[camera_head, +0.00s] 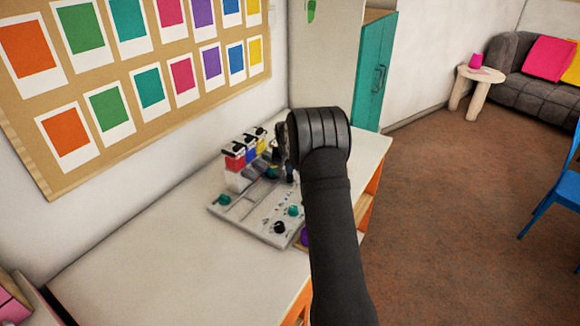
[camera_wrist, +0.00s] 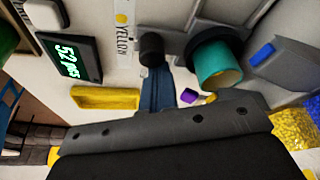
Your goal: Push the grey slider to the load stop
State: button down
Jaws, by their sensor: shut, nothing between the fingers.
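The bead board (camera_head: 243,213) lies on the white table, with several colored bead hoppers along its back. I cannot clearly pick out the grey slider; teal knobs (camera_head: 224,199) and a black knob (camera_head: 280,227) show on the board. My gripper (camera_head: 281,150) is over the board's far right part, mostly hidden by my dark arm. In the wrist view, a teal cylinder (camera_wrist: 217,68) sits in a dark grey housing, beside a small black knob (camera_wrist: 152,49) near a "YELLOW" label. My gripper (camera_wrist: 165,130) shows as a dark bar below them, shut and empty; contact cannot be told.
A display (camera_wrist: 68,60) reads "52 pcs" in the wrist view. The white table (camera_head: 170,265) is clear at the front left. A teal cabinet (camera_head: 373,70) stands behind it.

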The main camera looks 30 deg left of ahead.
jog(key=shift+s, duration=0.1)
dwell(0.3)
jog(key=s, duration=1.9)
jog(key=shift+s, duration=0.5)
jog(key=shift+f, duration=0.1)
jog(key=shift+d+f, duration=0.1)
jog(key=w, duration=0.1)
jog(key=w+a, duration=0.2)
jog(key=w, duration=0.1)
jog(key=shift+a+r, duration=0.1)
jog(key=shift+r, duration=0.1)
jog(key=v, duration=1)
